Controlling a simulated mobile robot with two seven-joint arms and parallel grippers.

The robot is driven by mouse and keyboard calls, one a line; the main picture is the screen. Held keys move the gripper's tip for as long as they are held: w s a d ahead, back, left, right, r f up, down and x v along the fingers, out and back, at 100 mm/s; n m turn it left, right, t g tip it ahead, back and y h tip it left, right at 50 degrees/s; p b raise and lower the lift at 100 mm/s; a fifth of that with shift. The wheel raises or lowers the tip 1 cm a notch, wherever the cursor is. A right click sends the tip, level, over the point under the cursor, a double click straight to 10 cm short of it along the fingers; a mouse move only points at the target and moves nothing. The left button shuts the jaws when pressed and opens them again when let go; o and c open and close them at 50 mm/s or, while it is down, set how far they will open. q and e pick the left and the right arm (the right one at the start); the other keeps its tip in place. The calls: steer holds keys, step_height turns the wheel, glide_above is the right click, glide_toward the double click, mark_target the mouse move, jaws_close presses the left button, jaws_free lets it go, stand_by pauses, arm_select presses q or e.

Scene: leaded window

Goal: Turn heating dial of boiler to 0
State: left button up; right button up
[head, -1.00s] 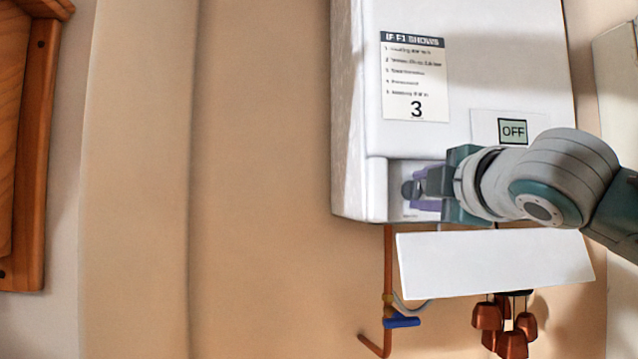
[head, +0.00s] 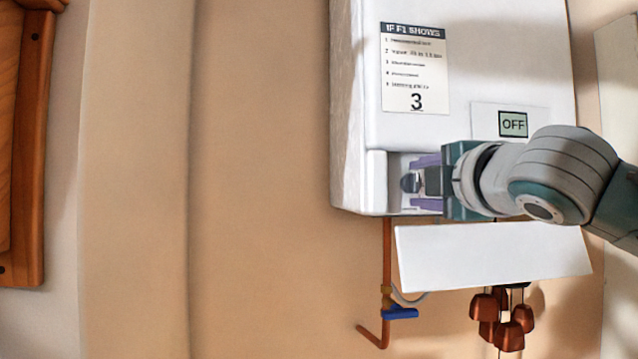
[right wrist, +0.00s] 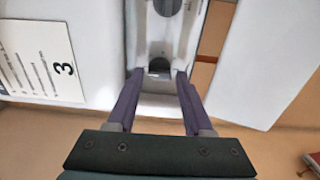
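The white boiler (head: 353,100) hangs on the wall, with an OFF display (head: 513,124) on its front. My right gripper (head: 425,182) reaches into the recess from the right. Its purple fingers are spread, one on each side of the dark dial; I cannot tell whether they touch it. A second round dial (right wrist: 167,6) shows partly at the top of the right wrist view. Dial markings are not readable. My left gripper is not in view.
A white flap (head: 490,260) hangs below the recess. Under the boiler are a copper pipe (head: 386,250) with a blue valve handle (head: 400,312) and several copper-coloured hanging pieces (head: 510,335). A wooden frame (head: 35,140) stands at far left. The wall between is bare.

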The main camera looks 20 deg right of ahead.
steer(key=shift+o, duration=1)
steer(key=shift+s, duration=0.1)
steer(key=shift+s+f+b, duration=0.1)
steer(key=shift+s+b, duration=0.2)
steer(key=shift+b, duration=0.1)
steer(key=b+v, duration=0.5)
steer(key=v, duration=0.4)
steer(key=shift+a+b, duration=0.15)
steer(key=shift+b, duration=0.25)
